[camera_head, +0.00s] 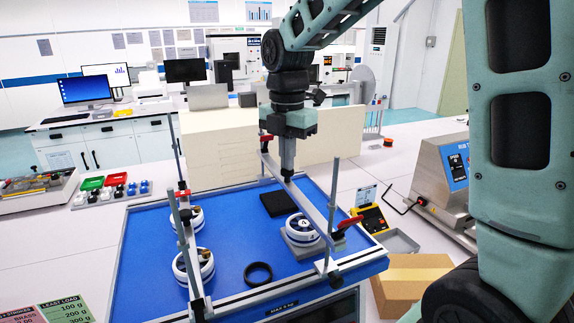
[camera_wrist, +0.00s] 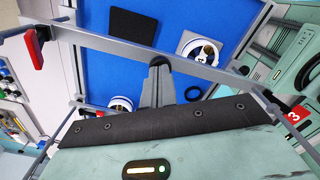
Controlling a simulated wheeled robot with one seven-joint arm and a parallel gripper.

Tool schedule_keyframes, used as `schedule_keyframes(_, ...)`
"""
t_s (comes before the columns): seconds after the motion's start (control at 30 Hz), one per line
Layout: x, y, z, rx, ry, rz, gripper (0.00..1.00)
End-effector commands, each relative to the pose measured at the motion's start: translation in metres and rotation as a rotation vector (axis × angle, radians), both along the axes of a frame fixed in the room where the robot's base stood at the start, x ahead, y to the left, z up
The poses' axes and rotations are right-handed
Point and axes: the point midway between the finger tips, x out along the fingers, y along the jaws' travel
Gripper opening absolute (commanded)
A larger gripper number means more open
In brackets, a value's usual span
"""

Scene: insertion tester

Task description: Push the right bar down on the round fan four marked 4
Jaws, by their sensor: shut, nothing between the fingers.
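The right bar (camera_head: 308,207) is a grey rail held between two upright posts, with a red handle at each end. It runs above the blue plate. The round fan (camera_head: 301,229), white with a dark middle, sits on a grey block beneath the bar's near half; its mark is too small to read surely. In the wrist view the bar (camera_wrist: 105,50) crosses the picture and the fan (camera_wrist: 200,48) lies beyond it. My gripper (camera_head: 287,178) is shut and empty, pointing down at the bar's top. Its fingertips (camera_wrist: 159,63) overlap the bar; contact cannot be told.
A left bar (camera_head: 187,235) stands over two more round fans (camera_head: 192,218). A black square pad (camera_head: 278,203) and a black ring (camera_head: 258,273) lie on the blue plate (camera_head: 232,235). Cream blocks (camera_head: 215,150) stand behind; a cardboard box (camera_head: 408,282) is at right.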

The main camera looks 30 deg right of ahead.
Motion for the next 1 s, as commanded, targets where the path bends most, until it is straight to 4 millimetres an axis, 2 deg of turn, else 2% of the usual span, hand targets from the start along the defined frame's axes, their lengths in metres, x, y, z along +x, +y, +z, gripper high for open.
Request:
schedule_keyframes(0.73,0.0,0.0,-0.038,0.0,0.002,0.0,0.0)
schedule_keyframes(1.0,0.0,0.0,-0.026,0.0,0.001,0.0,0.0)
